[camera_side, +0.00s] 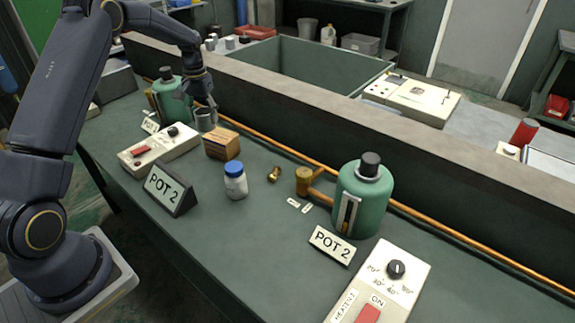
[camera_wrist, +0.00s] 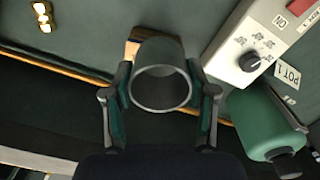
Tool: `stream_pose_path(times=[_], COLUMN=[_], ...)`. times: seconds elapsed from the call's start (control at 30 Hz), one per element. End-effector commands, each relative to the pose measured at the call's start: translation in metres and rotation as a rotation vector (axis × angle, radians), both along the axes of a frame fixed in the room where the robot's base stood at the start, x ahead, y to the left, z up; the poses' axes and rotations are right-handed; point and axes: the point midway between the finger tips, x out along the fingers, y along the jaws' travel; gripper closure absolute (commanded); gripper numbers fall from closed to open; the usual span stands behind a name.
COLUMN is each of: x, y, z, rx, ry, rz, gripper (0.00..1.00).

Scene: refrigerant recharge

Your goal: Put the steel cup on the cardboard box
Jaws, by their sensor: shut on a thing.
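The steel cup (camera_side: 205,119) is a small grey cylinder held in my gripper (camera_side: 207,104). In the wrist view the cup (camera_wrist: 160,91) sits between the two fingers, with its round opening facing the camera. The cardboard box (camera_side: 222,145) is a small brown block on the green bench. In the side view the cup appears just above and left of the box, close to its top edge; whether they touch I cannot tell. In the wrist view the box (camera_wrist: 131,49) is mostly hidden behind the cup.
A green pot (camera_side: 174,100) and a white heater control (camera_side: 160,150) stand close by on the left. A raised ledge runs behind.

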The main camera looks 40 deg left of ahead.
Motion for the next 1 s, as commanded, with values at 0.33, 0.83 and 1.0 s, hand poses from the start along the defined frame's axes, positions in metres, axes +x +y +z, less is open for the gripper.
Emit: stream_pose_path(times=[0.33, 0.83, 1.0], x=[0.020, 0.020, 0.020], y=[0.008, 0.008, 0.008], z=[-0.029, -0.057, -0.059], rx=[0.000, 0.001, 0.000], ry=[0.001, 0.000, -0.001], rz=[0.000, 0.000, 0.000], gripper=[0.78, 0.78, 0.32])
